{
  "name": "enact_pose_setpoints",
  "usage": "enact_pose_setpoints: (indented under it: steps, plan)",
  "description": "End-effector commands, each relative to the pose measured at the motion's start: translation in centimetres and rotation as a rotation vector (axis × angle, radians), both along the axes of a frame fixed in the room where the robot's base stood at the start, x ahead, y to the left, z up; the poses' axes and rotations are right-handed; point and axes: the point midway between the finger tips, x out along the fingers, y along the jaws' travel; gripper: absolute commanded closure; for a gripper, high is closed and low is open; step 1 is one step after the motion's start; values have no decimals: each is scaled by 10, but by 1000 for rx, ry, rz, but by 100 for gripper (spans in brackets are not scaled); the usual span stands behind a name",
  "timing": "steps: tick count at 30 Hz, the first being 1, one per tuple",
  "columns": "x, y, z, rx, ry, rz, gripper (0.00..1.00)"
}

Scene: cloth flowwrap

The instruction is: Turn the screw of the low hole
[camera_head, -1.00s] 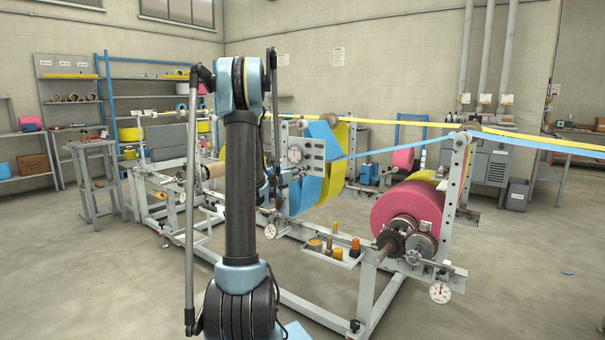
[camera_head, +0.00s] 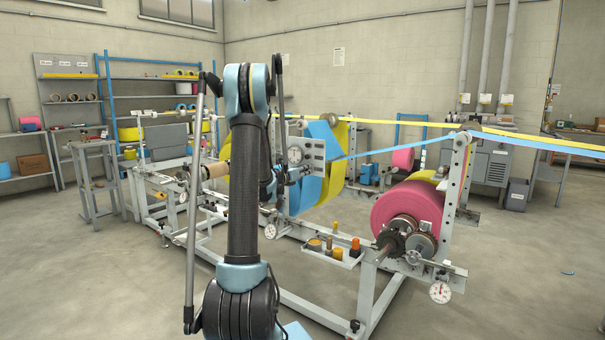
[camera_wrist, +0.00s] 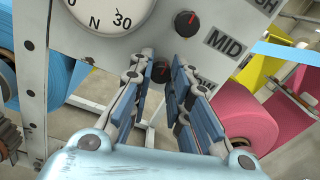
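In the wrist view, the light plate (camera_wrist: 215,55) carries a round dial (camera_wrist: 105,12) and dark screws with red marks. One screw (camera_wrist: 187,22) sits beside the MID label (camera_wrist: 226,43). The lower screw (camera_wrist: 161,71) shows between my fingertips; its label is mostly hidden by the right finger. My gripper (camera_wrist: 161,63) is open, its blue-padded fingers on either side of the lower screw. I cannot tell whether they touch it. In the head view, the plate with its dial (camera_head: 295,154) is right of my arm, which hides most of the gripper.
A pink roll (camera_head: 408,208) stands at the right of the frame machine, and it also shows in the wrist view (camera_wrist: 240,118). A blue web (camera_wrist: 68,75) is close at the left of the plate. A tray (camera_head: 333,257) of small parts lies below.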

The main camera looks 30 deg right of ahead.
Motion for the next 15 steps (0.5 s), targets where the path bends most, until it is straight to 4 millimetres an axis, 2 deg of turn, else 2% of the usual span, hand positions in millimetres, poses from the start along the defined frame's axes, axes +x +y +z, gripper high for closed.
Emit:
enact_pose_setpoints:
  steps: [8, 15]
  plan:
    - [1, 1, 0, 8, -17, 2, 100]
    - [1, 0, 0, 47, -116, 2, 100]
